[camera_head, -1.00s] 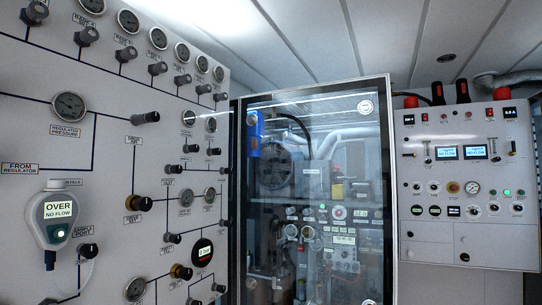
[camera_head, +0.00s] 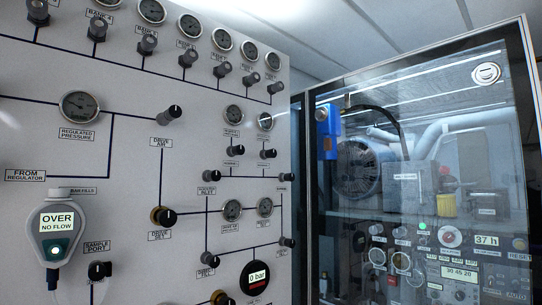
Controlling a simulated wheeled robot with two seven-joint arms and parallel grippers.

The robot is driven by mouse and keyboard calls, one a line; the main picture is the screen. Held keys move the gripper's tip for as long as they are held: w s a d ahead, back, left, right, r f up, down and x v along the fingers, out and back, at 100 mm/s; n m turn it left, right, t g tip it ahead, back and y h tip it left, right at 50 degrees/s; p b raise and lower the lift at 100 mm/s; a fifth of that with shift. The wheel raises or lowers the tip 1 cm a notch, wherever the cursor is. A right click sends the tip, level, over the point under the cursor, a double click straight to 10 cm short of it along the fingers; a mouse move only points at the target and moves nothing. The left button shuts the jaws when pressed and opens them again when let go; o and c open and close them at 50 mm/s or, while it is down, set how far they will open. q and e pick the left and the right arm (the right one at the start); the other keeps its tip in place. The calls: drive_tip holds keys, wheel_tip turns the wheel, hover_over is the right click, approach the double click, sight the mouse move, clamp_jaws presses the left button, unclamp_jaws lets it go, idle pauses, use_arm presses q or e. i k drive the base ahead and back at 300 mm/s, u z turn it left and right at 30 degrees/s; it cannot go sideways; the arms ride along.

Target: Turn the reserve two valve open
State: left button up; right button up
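The grey fill panel (camera_head: 130,190) fills the left and middle of the view, with black-knobbed valves, round gauges and printed labels joined by black lines. Two small gauges sit side by side right of centre, a left one (camera_head: 234,115) and a right one (camera_head: 265,121). Below them are two small black knobs, a left one (camera_head: 236,150) and a right one (camera_head: 268,154). Their labels are too small to read with certainty, so I cannot tell which knob is the reserve two valve or whether it is open. Neither of my grippers is in view.
A row of gauges and grey knobs (camera_head: 148,43) runs along the panel top. A glass-fronted cabinet (camera_head: 420,85) with a dark frame stands close at right.

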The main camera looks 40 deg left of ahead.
sight(269, 154)
drive_tip(key=u, duration=0.75)
drive_tip(key=i, duration=0.95)
drive_tip(key=u, duration=0.85)
